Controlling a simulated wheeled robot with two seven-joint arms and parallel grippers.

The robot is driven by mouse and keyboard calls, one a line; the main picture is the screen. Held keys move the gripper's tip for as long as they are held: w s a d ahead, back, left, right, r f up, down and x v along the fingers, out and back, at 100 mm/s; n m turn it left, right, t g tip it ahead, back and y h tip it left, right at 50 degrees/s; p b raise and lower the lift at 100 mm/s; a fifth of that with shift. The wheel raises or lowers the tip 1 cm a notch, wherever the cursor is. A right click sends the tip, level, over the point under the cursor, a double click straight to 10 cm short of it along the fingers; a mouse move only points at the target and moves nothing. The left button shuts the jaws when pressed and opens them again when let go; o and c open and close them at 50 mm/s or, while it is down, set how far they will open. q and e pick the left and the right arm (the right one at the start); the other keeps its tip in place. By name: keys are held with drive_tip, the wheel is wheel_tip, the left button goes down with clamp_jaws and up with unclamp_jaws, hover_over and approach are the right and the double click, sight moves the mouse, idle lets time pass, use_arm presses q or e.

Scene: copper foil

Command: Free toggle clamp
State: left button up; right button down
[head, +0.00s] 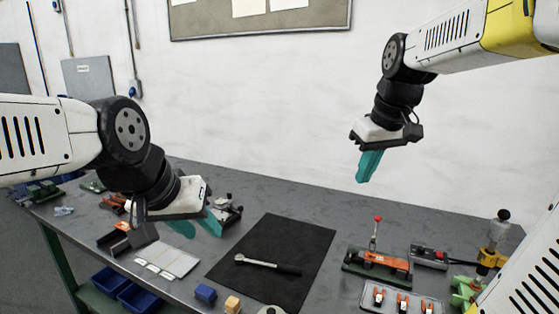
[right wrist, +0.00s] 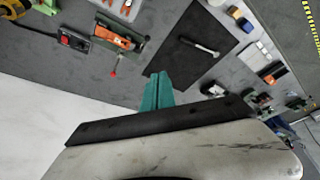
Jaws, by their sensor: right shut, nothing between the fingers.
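The toggle clamp, with a red-knobbed lever (head: 377,219) standing upright, is on a dark green base (head: 350,266) at the right of the table in the head view. An orange part (head: 385,261) lies on that base at the clamp. In the right wrist view the red knob (right wrist: 113,73) and the orange part (right wrist: 115,36) show at upper left. My right gripper (head: 367,170) is shut and empty, high above the table behind the clamp. My left gripper (head: 198,228) has its teal fingers apart, over the left part of the table, far from the clamp.
A ratchet wrench (head: 262,264) lies on a black mat (head: 300,240) left of the clamp. Blocks (head: 205,293) sit at the front.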

drive_tip(key=s+a+f+m+t, duration=0.1)
drive_tip(key=s+a+f+m, duration=0.15)
drive_tip(key=s, duration=0.35)
drive_tip(key=s+a+f+m+t, duration=0.1)
drive_tip(key=s+a+f, duration=0.15)
drive_tip(key=s, duration=0.35)
drive_tip(key=n+h, duration=0.8)
drive_tip(key=n, duration=0.3)
approach(377, 218)
drive_tip(key=x, duration=0.7)
drive_tip(key=shift+w, duration=0.15)
